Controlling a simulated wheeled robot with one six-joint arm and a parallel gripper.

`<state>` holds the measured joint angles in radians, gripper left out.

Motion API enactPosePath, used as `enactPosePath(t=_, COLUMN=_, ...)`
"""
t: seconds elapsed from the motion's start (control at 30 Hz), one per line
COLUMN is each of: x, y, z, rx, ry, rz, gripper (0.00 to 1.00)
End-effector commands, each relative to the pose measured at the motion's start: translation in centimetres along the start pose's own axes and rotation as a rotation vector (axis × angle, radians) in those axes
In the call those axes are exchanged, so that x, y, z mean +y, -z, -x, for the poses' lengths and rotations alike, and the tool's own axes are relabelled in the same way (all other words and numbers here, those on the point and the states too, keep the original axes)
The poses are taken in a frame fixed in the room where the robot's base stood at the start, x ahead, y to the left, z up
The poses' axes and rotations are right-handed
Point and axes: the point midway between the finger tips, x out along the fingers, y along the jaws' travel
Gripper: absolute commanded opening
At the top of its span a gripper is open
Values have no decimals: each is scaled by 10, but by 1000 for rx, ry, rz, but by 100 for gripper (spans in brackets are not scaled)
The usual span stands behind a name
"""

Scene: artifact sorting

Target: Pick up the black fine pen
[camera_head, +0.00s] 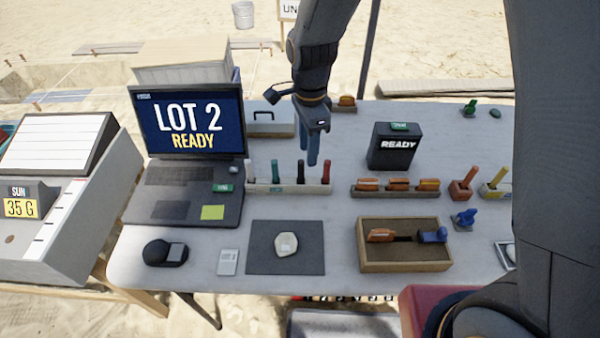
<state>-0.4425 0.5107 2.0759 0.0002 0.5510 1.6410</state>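A pale pen rack (262,188) stands near the middle of the table, right of the laptop. It holds a green pen (275,169), a black pen (300,173) and a red pen (327,166), all upright. I cannot read a tip size on the black pen. My gripper (312,162) points down just above and behind the rack, between the black and red pens in the picture. Its blue fingers look close together from this angle, and the gap between them is unclear. No pen shows in its grip.
A laptop (168,175) stands left of the rack, and a dark box marked READY (393,153) stands right. A grey mat (262,262) with a pale artifact (286,245) and a wooden tray (405,266) lie in front. A rack of orange-handled tools (397,193) stands right.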

Motion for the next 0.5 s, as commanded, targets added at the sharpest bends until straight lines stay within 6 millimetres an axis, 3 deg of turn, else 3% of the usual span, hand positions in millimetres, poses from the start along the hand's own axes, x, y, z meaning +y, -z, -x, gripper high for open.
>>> enactPosePath(t=0.13, x=-4, y=-10, z=-8, rx=1, ry=-6, rz=-50, gripper=36)
enactPosePath(t=0.5, x=-6, y=-13, z=-36, rx=1, ry=-6, rz=-54, gripper=36)
